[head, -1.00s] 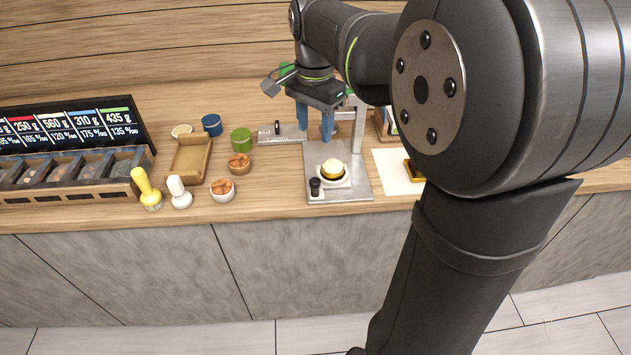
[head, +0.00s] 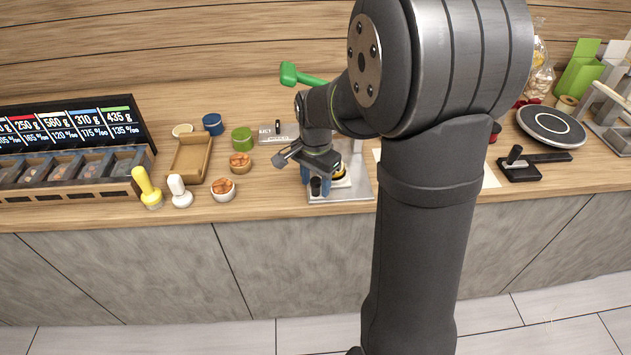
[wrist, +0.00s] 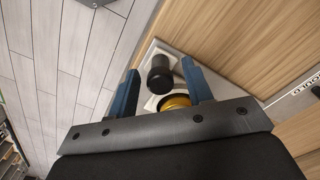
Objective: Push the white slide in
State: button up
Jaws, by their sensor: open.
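The white slide (wrist: 151,103) with its upright black knob (wrist: 160,76) is at the front left of the metal press base (head: 355,191). In the head view my gripper hides most of the slide, and the knob (head: 316,186) shows between the fingers. A yellow round piece with a dark rim (wrist: 175,102) sits behind the knob. My gripper (head: 317,192) points down over the front of the base. In the wrist view its blue fingers (wrist: 159,82) are open, one on each side of the knob, with gaps.
A green lever handle (head: 300,76) rises behind my arm. A black-handled tool (head: 517,163) lies to the right.

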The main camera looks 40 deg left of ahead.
jog(key=shift+f, duration=0.2)
grip_shut()
jog(key=shift+w+a, duration=2.75)
grip_release()
jog(key=shift+r, duration=0.1)
notch_tip(320, 180, up, 7)
jog(key=shift+r, duration=0.2)
